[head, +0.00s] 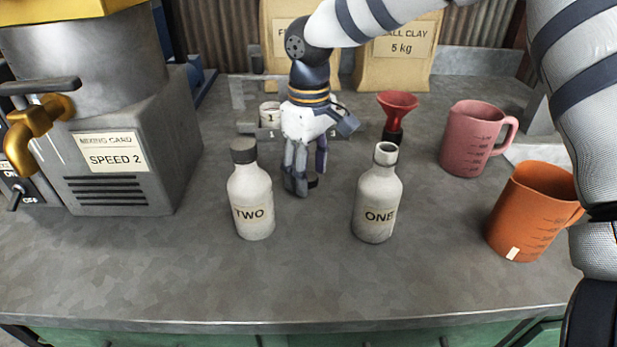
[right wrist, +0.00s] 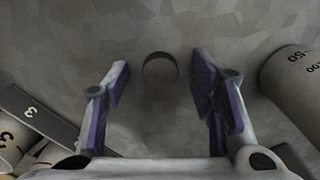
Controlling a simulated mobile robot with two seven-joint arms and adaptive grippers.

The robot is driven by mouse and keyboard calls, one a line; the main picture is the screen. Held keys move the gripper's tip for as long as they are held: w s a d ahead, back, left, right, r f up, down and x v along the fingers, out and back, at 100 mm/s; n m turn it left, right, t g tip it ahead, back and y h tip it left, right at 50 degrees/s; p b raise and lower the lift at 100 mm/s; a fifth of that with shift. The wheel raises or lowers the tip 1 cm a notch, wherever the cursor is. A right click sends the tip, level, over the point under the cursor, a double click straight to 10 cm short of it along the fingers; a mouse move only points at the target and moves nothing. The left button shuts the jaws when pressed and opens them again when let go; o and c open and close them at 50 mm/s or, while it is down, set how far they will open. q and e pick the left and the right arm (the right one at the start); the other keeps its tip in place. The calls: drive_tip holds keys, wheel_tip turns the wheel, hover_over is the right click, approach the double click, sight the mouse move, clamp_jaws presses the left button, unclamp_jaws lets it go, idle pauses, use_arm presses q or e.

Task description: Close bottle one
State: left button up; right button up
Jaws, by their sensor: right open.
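Bottle one (head: 376,206) is pale, labelled ONE, and stands upright with its mouth open and uncapped, at the right of centre in the head view. A small dark round cap (head: 313,181) lies on the counter between and behind the bottles. It also shows as a dark ring in the right wrist view (right wrist: 160,69). My right gripper (head: 306,180) points down over the cap, left of bottle one. Its fingers (right wrist: 161,66) are spread on either side of the cap, apart from it, and hold nothing. My left gripper is not in view.
Bottle two (head: 253,205) stands capped left of my gripper. A red funnel (head: 397,105), a pink jug (head: 472,140) and an orange jug (head: 530,212) stand right. The mixer (head: 120,140) fills the left. A small rack (head: 250,128) is behind. The front counter is clear.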

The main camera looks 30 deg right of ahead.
drive_tip(key=c, duration=0.8)
drive_tip(key=shift+r, duration=0.15)
drive_tip(key=shift+r, duration=0.25)
wheel_tip(320, 180, up, 3)
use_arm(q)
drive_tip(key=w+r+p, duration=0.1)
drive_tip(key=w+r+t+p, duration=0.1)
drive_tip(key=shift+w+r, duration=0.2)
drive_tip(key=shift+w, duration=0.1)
use_arm(e)
drive_tip(key=s+a+r, duration=0.4)
drive_tip(key=s+a, duration=0.1)
drive_tip(key=s+a+r, duration=0.4)
drive_tip(key=a+r, duration=0.1)
drive_tip(key=shift+s+a+r, duration=0.1)
drive_tip(key=shift+s+r, duration=0.05)
drive_tip(key=shift+s, duration=0.2)
